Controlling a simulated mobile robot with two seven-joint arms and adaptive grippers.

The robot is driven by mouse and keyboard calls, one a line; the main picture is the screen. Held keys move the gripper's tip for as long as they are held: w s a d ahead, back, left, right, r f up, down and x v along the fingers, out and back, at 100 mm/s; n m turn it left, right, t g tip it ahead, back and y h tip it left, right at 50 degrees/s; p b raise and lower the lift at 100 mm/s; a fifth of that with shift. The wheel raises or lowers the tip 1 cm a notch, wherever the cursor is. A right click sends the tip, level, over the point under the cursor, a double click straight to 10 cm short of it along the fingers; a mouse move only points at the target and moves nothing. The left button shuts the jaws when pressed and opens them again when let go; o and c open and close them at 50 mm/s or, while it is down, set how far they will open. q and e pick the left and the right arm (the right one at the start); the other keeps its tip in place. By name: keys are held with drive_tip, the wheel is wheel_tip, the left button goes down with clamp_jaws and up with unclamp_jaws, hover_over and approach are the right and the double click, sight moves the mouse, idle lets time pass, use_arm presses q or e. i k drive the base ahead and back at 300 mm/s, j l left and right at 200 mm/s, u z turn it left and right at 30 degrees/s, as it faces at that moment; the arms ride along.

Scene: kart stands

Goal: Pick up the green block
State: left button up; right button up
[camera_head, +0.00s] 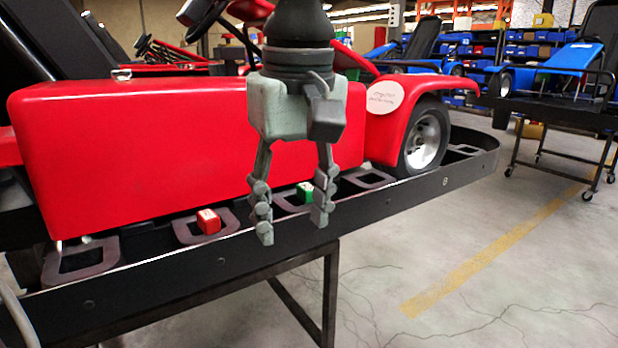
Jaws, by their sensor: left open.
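The green block (305,192) is small and lies on the dark ledge of the kart stand (180,268), below the red kart body. Its right part is hidden behind a finger of my left gripper. My left gripper (292,228) hangs down from the top middle with its two fingers spread apart and nothing between them. Its fingertips are in front of the ledge in the picture, with the green block seen between and behind them, close to the right finger. I cannot tell how far they are from it. My right gripper is not in view.
A red block (208,221) lies on the ledge left of the green block. The red kart body (150,150) stands close behind the ledge, with a wheel (425,140) at right. A blue kart (560,65) on another stand is at far right. Open floor lies front right.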

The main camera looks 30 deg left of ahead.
sight(304, 191)
drive_tip(key=i+j, duration=0.7)
drive_tip(key=i, duration=0.1)
